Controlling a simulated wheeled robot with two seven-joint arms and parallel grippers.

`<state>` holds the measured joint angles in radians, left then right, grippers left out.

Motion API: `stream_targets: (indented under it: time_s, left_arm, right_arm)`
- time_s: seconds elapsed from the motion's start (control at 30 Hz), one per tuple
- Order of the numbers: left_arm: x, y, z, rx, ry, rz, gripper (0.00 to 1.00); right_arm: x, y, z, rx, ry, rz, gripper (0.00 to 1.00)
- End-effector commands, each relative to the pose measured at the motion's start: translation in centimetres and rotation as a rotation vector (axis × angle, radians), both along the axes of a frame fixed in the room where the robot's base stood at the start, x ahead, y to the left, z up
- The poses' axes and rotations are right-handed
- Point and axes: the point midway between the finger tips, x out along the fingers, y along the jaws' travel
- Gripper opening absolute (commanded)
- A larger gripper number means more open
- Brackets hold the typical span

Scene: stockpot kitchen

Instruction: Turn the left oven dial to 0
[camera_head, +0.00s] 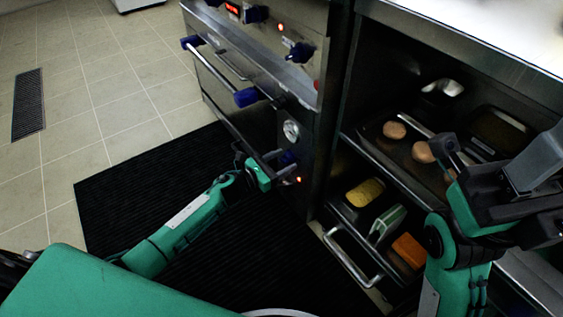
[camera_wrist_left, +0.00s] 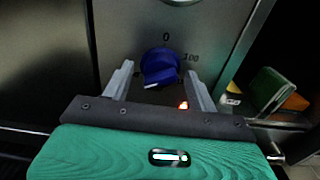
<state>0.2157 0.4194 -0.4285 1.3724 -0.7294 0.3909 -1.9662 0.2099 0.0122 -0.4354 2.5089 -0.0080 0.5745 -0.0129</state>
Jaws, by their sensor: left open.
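A blue dial (camera_wrist_left: 160,67) sits on a steel panel in the left wrist view, with "0" printed above it and "100" to its right. A white mark on the dial points to the lower left, away from the "0". My left gripper (camera_wrist_left: 159,72) is open, one finger on each side of the dial; contact cannot be told. In the head view the left gripper (camera_head: 278,166) is at the low panel, partly covering the dial (camera_head: 288,158). My right gripper (camera_head: 490,170) is at the right, in front of the shelves; its opening is unclear.
A red-orange light (camera_wrist_left: 183,104) glows below the dial. Above are a round gauge (camera_head: 291,131), an oven door handle (camera_head: 225,72) with blue ends and another blue dial (camera_head: 300,52). Shelves (camera_head: 380,155) with food stand at right. A black mat (camera_head: 130,195) covers the floor.

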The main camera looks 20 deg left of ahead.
Motion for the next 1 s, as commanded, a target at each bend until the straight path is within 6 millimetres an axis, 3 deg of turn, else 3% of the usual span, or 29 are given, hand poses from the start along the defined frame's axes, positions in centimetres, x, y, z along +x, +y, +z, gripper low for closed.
stream_targets:
  time_s: [0.07,0.2,0.3,0.67,1.0]
  left_arm:
    - [-0.01,0.01,0.00,0.000,0.000,0.000,0.57]
    - [-0.02,0.01,0.00,0.000,0.000,0.000,0.29]
    - [-0.02,0.03,0.00,0.000,0.000,0.000,0.14]
    - [-0.03,0.05,0.05,-0.045,0.036,0.001,0.14]
    - [-0.04,0.01,0.19,-0.244,0.190,0.002,0.14]
  right_arm:
    - [-0.01,0.00,0.01,0.000,0.000,0.000,0.36]
    - [-0.01,-0.01,0.01,0.000,0.000,0.000,0.36]
    - [-0.01,-0.01,0.00,0.000,0.000,0.000,0.36]
    - [0.01,-0.12,0.17,-0.001,0.000,-0.004,0.36]
    - [0.29,-0.83,0.06,0.004,0.018,-0.028,0.36]
